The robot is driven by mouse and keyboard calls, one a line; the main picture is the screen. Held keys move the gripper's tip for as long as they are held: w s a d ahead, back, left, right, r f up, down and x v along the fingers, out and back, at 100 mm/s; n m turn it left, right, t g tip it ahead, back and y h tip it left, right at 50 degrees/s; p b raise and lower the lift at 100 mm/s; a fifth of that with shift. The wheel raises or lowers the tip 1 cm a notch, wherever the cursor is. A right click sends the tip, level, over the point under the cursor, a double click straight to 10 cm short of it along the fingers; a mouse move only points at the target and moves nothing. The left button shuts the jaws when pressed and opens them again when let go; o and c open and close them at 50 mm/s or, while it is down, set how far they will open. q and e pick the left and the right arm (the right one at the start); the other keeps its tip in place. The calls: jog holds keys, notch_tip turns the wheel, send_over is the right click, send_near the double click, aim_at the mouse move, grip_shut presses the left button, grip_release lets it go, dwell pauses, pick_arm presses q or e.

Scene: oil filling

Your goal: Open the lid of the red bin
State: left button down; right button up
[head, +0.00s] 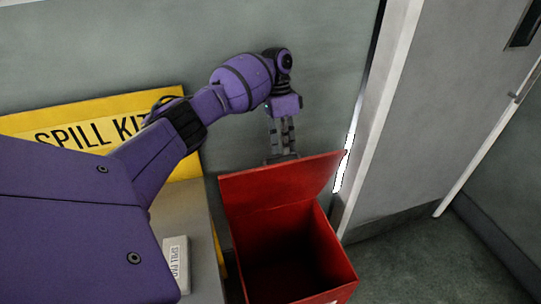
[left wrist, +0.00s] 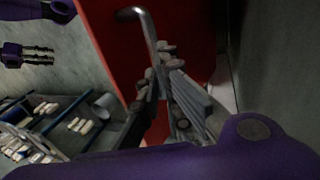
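The red bin (head: 338,262) stands against the wall in the head view, its dark inside showing. Its red lid (head: 270,187) is raised, tilted up at the back edge of the opening. My left gripper (head: 283,152) is at the lid's upper edge, on the wall side, pointing down. In the left wrist view its fingers (left wrist: 168,95) are close together around the grey bar handle (left wrist: 148,28) on the red lid (left wrist: 100,35). The exact contact is partly hidden. My right gripper (left wrist: 40,53) shows small in the left wrist view, its two fingers slightly apart with nothing between them.
A yellow spill kit box (head: 95,110) stands left of the bin, behind my left arm. A grey-white door frame (head: 385,100) is close to the bin's right. Open floor (head: 440,265) lies right of the bin. Shelves with pale items (left wrist: 80,125) show in the left wrist view.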

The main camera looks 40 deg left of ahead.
pick_arm(q)
jog(key=f, duration=0.1)
jog(key=s+f, duration=0.1)
jog(key=f, duration=0.1)
jog(key=shift+a+f, duration=0.15)
jog(key=shift+f, duration=0.15)
jog(key=c, duration=2)
grip_release()
jog(key=shift+w, duration=0.1)
jog(key=shift+c, duration=0.2)
jog(key=o, duration=0.9)
jog(key=shift+w+a+f, duration=0.15)
jog(key=shift+w, duration=0.3)
jog(key=shift+c, duration=0.2)
jog(key=shift+a+r, duration=0.1)
jog(key=shift+r, duration=0.15)
jog(key=shift+c, duration=1.3)
jog(key=shift+r, duration=0.4)
jog(key=shift+c, duration=0.6)
jog(key=r, duration=1)
jog(key=shift+w+d+r, duration=0.1)
jog(key=shift+d+r, duration=0.05)
jog(key=shift+d, duration=0.05)
jog(key=shift+c, duration=1.4)
